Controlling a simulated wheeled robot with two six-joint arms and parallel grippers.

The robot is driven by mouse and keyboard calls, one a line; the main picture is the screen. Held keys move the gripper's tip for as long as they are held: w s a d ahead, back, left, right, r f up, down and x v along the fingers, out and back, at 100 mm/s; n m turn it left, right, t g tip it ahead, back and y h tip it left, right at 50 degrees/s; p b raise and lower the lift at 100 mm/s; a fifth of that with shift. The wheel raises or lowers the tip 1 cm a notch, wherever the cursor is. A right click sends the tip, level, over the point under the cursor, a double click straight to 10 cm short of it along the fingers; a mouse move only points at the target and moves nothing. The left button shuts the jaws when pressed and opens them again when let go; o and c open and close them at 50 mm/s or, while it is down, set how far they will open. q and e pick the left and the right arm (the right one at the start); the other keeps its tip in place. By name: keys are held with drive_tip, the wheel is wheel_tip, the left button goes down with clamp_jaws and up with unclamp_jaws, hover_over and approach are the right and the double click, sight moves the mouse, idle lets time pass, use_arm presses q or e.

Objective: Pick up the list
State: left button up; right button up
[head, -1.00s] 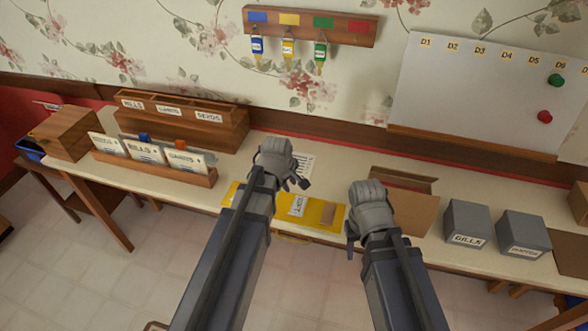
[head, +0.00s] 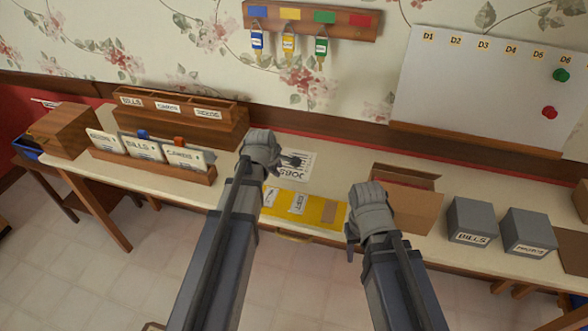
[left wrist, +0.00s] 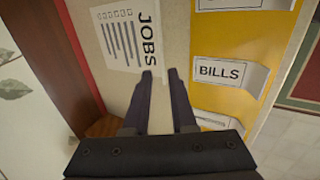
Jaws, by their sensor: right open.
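The list, a white sheet headed JOBS (head: 305,168), lies flat on the table beyond the yellow mat. In the left wrist view the list (left wrist: 122,42) is at the upper left, with its heading running down its right side. My left gripper (head: 292,161) is over the list in the head view and partly covers it. In the left wrist view its two fingers (left wrist: 160,73) are apart with nothing between them, tips by the sheet's lower right corner. My right gripper (head: 353,236) is open near the table's front edge, right of the yellow mat; its fingers are mostly hidden.
The yellow mat (head: 314,208) holds paper slips, one reading BILLS (left wrist: 224,72). A card rack (head: 155,167) and wooden sorter (head: 185,119) stand left. A cardboard box (head: 415,207) and grey boxes (head: 470,222) stand right. Tagged keys (head: 288,45) and a whiteboard (head: 480,90) are on the wall.

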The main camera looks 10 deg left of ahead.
sight(281, 182)
use_arm(q)
drive_tip(key=b+x, duration=0.4)
drive_tip(key=x, duration=0.1)
drive_tip(key=shift+s+d+f+b, duration=0.1)
drive_tip(key=shift+f+b, duration=0.1)
drive_tip(key=shift+b, duration=0.1)
drive_tip(key=shift+r, duration=0.1)
drive_tip(key=shift+c, duration=0.3)
clamp_jaws()
